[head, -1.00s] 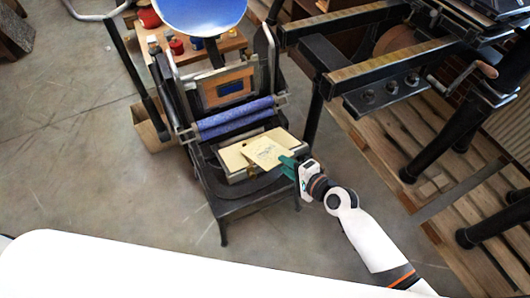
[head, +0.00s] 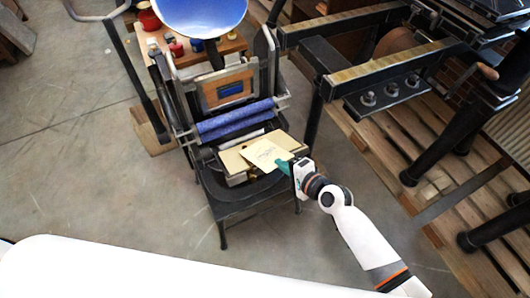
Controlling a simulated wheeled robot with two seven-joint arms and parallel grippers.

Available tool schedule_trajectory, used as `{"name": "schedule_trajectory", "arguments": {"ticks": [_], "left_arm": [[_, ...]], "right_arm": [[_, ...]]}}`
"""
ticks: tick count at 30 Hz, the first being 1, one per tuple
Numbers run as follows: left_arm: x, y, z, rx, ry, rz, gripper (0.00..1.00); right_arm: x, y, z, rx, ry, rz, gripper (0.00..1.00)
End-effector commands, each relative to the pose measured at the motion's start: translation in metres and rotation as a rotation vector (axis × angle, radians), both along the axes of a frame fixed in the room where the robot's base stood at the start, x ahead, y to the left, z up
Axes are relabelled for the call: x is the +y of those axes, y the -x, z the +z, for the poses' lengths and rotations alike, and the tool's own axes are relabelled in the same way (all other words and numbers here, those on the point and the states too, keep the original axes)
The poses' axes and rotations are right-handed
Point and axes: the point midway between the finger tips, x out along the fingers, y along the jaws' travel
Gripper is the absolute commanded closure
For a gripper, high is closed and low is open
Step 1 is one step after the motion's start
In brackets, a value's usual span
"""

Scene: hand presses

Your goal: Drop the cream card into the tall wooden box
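The cream card (head: 264,153) is at the front of the small press, over a pale cream block or stack (head: 234,161) on its bed. It looks slightly tilted. My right gripper (head: 283,167), with green fingertips, reaches in from the right and appears shut on the card's near right edge. Whether the card still touches what lies under it is unclear. A light wooden piece (head: 153,141) on the floor left of the press may be the wooden box; the press frame partly hides it. My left gripper is out of view; a white part of mine fills the bottom left.
The small press has blue rollers (head: 236,118) and a blue round plate (head: 200,14) above. A shelf with ink tins (head: 177,47) stands behind it. A larger dark press (head: 368,97) on pallets stands at right. The floor at left is clear.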

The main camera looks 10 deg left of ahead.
Motion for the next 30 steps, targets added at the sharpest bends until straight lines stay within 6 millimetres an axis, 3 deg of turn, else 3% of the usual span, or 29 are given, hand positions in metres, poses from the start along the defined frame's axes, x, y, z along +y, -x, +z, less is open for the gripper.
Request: {"name": "schedule_trajectory", "arguments": {"ticks": [25,30], "left_arm": [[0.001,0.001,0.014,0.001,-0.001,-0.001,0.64],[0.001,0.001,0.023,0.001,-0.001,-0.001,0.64]], "right_arm": [[-0.022,0.018,0.012,0.001,0.001,0.000,1.00],[-0.026,0.021,0.022,0.001,0.001,0.000,1.00]]}}
